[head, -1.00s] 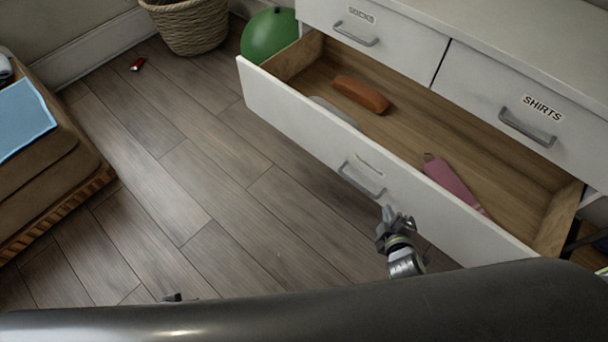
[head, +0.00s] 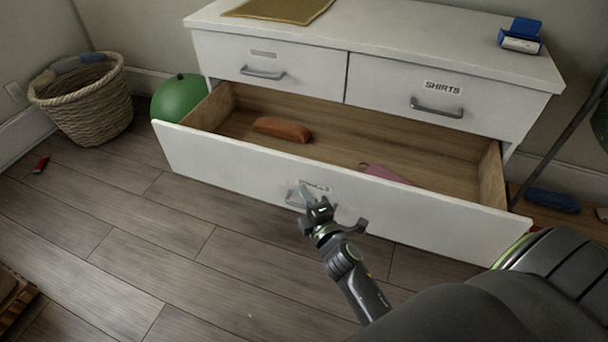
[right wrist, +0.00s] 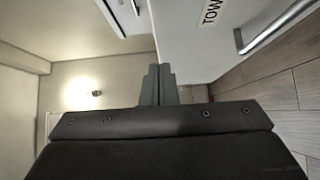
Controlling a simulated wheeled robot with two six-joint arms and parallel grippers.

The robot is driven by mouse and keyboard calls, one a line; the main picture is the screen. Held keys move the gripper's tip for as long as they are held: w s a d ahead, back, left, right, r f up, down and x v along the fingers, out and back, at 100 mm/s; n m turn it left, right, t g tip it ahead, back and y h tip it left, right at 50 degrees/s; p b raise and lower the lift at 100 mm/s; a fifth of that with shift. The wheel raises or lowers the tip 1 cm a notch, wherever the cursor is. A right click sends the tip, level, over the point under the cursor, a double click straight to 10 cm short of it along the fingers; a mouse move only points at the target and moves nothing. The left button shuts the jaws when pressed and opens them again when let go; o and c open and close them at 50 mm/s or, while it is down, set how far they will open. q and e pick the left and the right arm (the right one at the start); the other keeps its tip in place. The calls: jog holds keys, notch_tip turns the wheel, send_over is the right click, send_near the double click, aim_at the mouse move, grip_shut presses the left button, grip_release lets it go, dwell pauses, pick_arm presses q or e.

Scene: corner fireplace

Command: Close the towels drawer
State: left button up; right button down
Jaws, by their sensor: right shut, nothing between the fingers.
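The wide lower drawer (head: 220,160) of the white dresser is pulled well open. Its label (head: 316,186) is partly covered by my gripper in the head view; in the right wrist view the label (right wrist: 211,12) shows "TOW". The drawer's grey handle (right wrist: 275,27) shows at the upper right of the right wrist view. My right gripper (head: 305,189) is at the middle of the drawer front, beside the handle and label. Its fingers are together and empty, pointing at the drawer front (right wrist: 180,45); whether they touch it I cannot tell. My left gripper is out of view.
Inside the drawer lie an orange-brown case (head: 282,129) and a pink item (head: 385,174). Two shut drawers, one labelled SHIRTS (head: 442,88), are above. A green ball (head: 179,97) and wicker basket (head: 92,105) stand at left.

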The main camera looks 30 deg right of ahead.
aim_at(299, 164)
jog(key=w+d, duration=0.1)
jog(key=w, duration=0.1)
jog(key=w+d, duration=0.1)
jog(key=w, duration=0.1)
jog(key=w+b, duration=0.1)
jog(key=shift+w+d, duration=0.65)
jog(key=shift+d, duration=0.05)
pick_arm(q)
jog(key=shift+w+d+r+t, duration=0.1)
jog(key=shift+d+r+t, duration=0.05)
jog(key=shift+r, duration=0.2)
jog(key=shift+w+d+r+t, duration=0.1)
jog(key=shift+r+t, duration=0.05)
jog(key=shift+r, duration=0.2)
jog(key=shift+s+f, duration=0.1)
